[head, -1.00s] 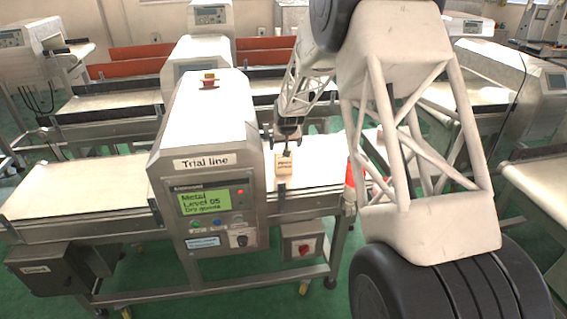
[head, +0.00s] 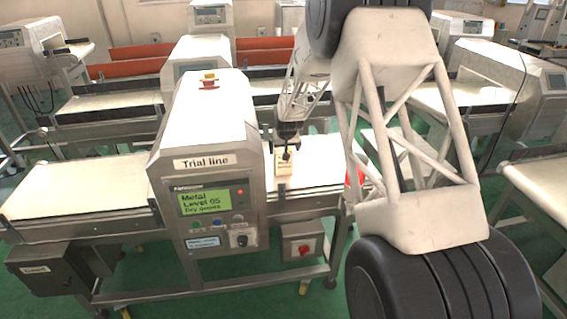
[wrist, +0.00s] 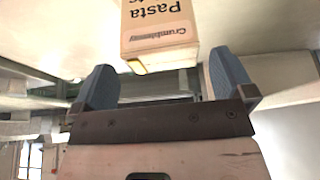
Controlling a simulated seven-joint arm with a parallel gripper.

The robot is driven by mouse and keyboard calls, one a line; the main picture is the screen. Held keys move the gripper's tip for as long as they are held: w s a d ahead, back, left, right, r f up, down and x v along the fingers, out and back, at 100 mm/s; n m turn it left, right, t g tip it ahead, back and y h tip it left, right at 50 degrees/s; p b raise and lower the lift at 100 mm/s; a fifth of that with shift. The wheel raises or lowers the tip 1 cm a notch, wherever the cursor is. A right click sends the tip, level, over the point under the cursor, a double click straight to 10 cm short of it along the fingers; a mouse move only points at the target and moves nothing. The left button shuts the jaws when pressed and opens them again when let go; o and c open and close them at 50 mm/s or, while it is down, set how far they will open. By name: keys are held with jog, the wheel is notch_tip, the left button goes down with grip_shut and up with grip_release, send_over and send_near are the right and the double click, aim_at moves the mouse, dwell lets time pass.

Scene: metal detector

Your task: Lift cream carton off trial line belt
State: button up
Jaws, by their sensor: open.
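The cream carton (head: 284,166) stands on the pale trial line belt (head: 322,176), just right of the detector housing. In the wrist view the carton (wrist: 160,28) shows the printed word "Pasta" and a "Crumbleway"-like label. My gripper (wrist: 163,75) is open, with one blue finger on either side of the picture. The carton lies ahead of the gap between the fingers, apart from both. In the head view my gripper (head: 288,146) is at the carton's upper part and hides some of it.
The "Trial line" detector housing (head: 208,150) rises close to the left of the carton. A red light or button (head: 354,177) is partly hidden behind my arm. Other conveyor lines stand behind. The belt left of the housing (head: 85,185) is empty.

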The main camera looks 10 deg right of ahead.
aim_at(283, 150)
jog(key=shift+f, duration=0.1)
jog(key=shift+x, duration=2.55)
jog(key=c, duration=0.9)
jog(key=shift+r, duration=1.9)
jog(key=s+r, duration=0.1)
jog(key=s, duration=1.5)
jog(key=shift+r, duration=0.2)
